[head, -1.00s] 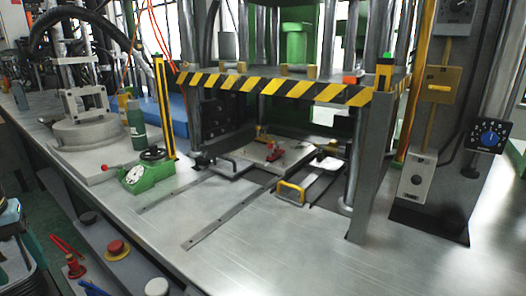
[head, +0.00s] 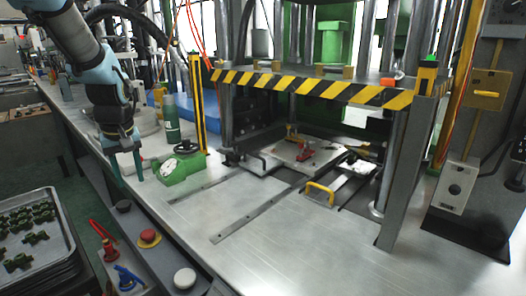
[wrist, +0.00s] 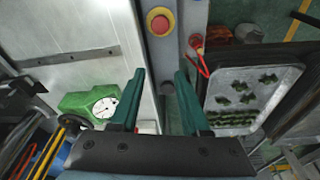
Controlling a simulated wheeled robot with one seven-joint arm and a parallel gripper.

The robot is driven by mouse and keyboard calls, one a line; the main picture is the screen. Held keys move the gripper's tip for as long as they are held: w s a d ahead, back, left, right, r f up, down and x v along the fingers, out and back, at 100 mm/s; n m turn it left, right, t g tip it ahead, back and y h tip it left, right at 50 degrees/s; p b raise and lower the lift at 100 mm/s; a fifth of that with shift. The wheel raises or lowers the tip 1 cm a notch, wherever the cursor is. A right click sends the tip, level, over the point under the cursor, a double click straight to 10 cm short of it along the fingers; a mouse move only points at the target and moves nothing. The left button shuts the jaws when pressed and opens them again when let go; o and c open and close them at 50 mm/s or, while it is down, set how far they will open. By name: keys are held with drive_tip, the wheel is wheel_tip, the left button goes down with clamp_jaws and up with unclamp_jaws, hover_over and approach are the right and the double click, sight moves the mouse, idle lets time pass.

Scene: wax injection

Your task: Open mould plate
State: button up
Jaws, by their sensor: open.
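The mould plate (head: 290,152) is a flat pale metal plate with red and yellow clamps on it. Whether the mould is parted cannot be told. My gripper (head: 127,166) is open and empty, pointing down at the left, near the bench's front edge and well away from the plate. In the wrist view its two green fingers (wrist: 160,78) stand apart with nothing between them. The mould plate is not recognisable in the wrist view.
The black-and-yellow guard (head: 310,88) and grey post (head: 402,180) bound the press. A yellow handle (head: 319,194) sits beside the plate. The green gauge unit (head: 182,165) stands near my gripper. A tray of green parts (head: 70,235) is at left. The front bench is clear.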

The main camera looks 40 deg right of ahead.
drive_tip(key=w+d+r, duration=0.1)
drive_tip(key=w+d, duration=0.1)
drive_tip(key=d, duration=0.5)
drive_tip(key=w+d+r, duration=0.1)
drive_tip(key=w+d, duration=0.1)
drive_tip(key=d, duration=0.5)
drive_tip(key=n+t+h+p, duration=0.1)
drive_tip(key=n+t, duration=0.1)
drive_tip(key=n, duration=0.1)
approach(258, 157)
drive_tip(key=p+x, duration=0.1)
drive_tip(key=x, duration=0.1)
drive_tip(key=p+x, duration=0.1)
drive_tip(key=x, duration=0.2)
drive_tip(key=p+x, duration=0.1)
drive_tip(key=x, duration=0.1)
drive_tip(key=shift+w+d+f+p, duration=0.15)
drive_tip(key=shift+w+f+p, duration=0.15)
drive_tip(key=shift+w, duration=0.2)
drive_tip(key=shift+c, duration=0.3)
clamp_jaws()
